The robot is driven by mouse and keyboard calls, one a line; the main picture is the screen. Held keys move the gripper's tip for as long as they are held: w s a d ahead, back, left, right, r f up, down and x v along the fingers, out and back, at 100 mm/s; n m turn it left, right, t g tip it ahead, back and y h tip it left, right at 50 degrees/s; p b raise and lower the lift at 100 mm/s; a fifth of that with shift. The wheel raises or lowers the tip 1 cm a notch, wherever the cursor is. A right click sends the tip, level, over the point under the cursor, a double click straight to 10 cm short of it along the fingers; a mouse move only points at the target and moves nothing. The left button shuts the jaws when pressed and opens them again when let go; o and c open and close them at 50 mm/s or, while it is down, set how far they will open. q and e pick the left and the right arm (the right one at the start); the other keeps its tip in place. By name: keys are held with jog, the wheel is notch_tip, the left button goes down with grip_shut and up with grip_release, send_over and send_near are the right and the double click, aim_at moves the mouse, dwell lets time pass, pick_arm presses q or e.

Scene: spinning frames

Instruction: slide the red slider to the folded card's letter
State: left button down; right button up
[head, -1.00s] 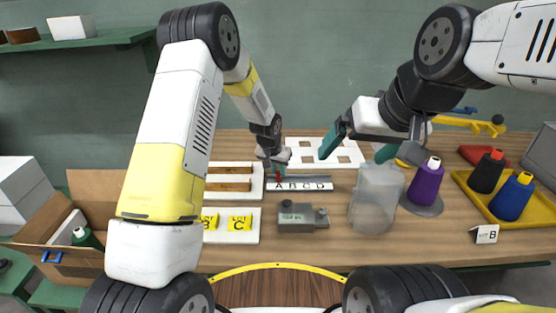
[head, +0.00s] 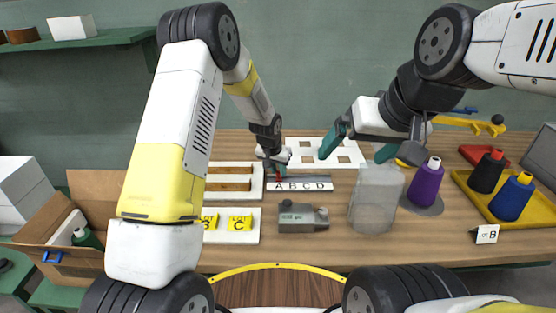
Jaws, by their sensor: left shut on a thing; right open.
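The red slider (head: 278,177) sits on the rail of the lettered strip (head: 299,185), which reads A, B, C, D. It stands at the left end, by the A. My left gripper (head: 276,170) is shut on the slider and partly hides it. The folded card (head: 486,234) stands at the right front of the table and shows the letter B. My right gripper (head: 357,148) is open and empty, held above the table behind the translucent container.
A purple spool (head: 427,182) stands right of the container. A yellow tray (head: 534,219) holds dark and blue spools. Yellow letter tiles (head: 240,222) lie at the left.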

aim_at(292, 181)
pick_arm(q)
jog(key=shift+d, duration=2.5)
jog(key=c, duration=1.2)
grip_release()
jog(key=v, duration=0.8)
